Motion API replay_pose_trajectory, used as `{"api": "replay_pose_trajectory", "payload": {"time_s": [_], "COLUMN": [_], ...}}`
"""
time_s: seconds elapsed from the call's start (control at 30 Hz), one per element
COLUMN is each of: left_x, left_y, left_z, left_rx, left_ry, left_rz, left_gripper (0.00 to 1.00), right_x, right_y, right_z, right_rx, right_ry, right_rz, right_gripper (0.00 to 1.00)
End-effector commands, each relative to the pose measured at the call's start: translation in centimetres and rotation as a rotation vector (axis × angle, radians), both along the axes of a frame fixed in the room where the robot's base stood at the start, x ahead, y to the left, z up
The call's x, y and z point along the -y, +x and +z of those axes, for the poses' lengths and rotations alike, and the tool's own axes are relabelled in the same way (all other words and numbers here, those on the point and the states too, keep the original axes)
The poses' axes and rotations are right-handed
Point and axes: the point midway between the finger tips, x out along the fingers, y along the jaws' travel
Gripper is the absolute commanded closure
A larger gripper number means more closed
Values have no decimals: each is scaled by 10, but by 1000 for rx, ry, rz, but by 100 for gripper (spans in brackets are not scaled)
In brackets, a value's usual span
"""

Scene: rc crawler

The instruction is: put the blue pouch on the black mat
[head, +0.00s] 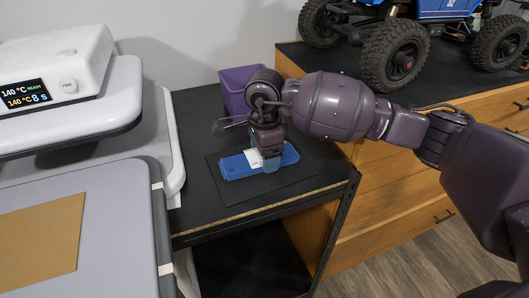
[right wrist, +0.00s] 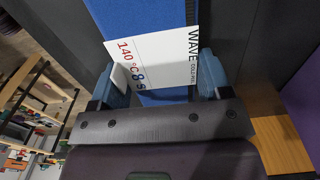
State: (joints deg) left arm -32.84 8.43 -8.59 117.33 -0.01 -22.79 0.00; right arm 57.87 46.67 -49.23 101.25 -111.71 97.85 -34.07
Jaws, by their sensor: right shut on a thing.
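The blue pouch (head: 232,168) lies flat in my right gripper (head: 268,163), over the black mat (head: 270,192) on the small black table. I cannot tell whether it touches the mat. The pouch also shows in the right wrist view (right wrist: 140,18), passing between the two blue fingertips of my right gripper (right wrist: 160,75). The fingers are closed on it. A white printed label (right wrist: 158,58) reading "140 °C 8 s" and "WAVE" sits on the pouch. My left gripper is in neither view.
A purple bin (head: 236,88) stands behind the mat, close to my right wrist. A white heat press (head: 60,65) stands at left, its grey pad (head: 110,215) carrying a brown sheet (head: 40,240). A blue crawler (head: 440,8) stands on the wooden cabinet (head: 375,190) at right.

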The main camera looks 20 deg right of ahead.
Motion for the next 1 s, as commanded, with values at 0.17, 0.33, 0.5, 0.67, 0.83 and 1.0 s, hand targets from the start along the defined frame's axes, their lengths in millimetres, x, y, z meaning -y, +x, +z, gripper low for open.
{"api": "replay_pose_trajectory", "payload": {"time_s": [0.17,0.33,0.5,0.67,0.83,1.0], "left_x": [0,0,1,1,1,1], "left_y": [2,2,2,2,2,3], "left_z": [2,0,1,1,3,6], "left_rx": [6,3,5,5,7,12], "left_ry": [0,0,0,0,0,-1], "left_rz": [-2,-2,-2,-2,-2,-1], "left_gripper": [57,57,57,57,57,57], "right_x": [0,0,0,0,0,0], "right_y": [0,0,0,0,0,1], "right_z": [2,-2,-2,-2,1,17], "right_rx": [2,1,2,2,2,5], "right_ry": [1,1,1,1,1,2], "right_rz": [1,1,1,1,1,1], "right_gripper": [52,52,6,3,3,3]}}
